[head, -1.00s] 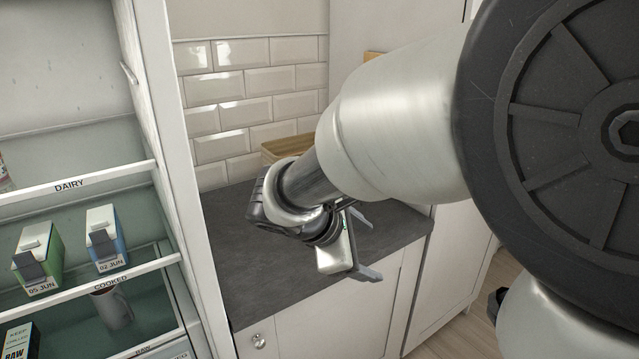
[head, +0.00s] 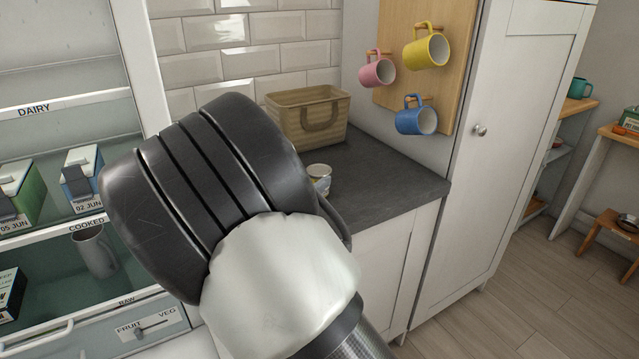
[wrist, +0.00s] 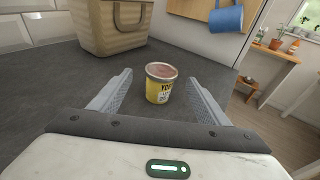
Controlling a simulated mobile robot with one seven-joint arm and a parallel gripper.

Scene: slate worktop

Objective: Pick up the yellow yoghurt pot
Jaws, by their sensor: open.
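The yellow yoghurt pot (wrist: 159,88) stands upright on the slate worktop (wrist: 60,95) in the wrist view. It has a pinkish-brown top and a label with dark lettering. My gripper (wrist: 160,85) is open, one finger on each side of the pot, with gaps between fingers and pot. In the head view the pot (head: 320,178) shows on the worktop (head: 385,180), partly hidden by my arm. My gripper is hidden behind my arm in that view.
A woven basket (head: 308,118) stands behind the pot against the tiled wall. Pink (head: 377,70), yellow (head: 428,50) and blue (head: 417,118) mugs hang on a wooden board. An open fridge (head: 150,60) with cartons is on the left. A tall white cupboard (head: 500,130) bounds the right.

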